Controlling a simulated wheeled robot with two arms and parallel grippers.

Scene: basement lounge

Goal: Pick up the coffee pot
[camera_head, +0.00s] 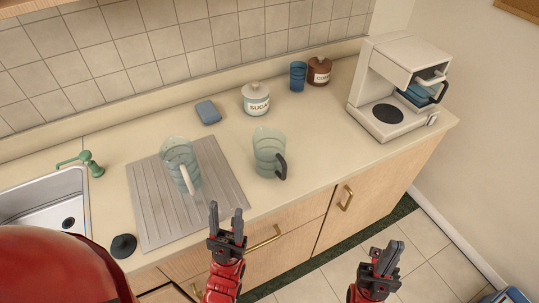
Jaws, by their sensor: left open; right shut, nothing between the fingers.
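A clear, greenish glass coffee pot (266,148) with a dark handle stands upright on the counter, just right of the ribbed drainboard. Its handle points to the lower right. A similar glass jug (178,156) with a white handle stands on the drainboard. My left gripper (226,212) is open and empty, below and left of the coffee pot in the picture, apart from it. My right gripper (386,250) is shut and empty, farther right, in front of the cabinets.
A white coffee machine (400,72) stands at the counter's right end. A sugar jar (256,100), a coffee jar (319,71), a blue cup (298,76) and a blue sponge (208,112) sit behind the pot. A sink (40,200) is at left. The counter right of the pot is clear.

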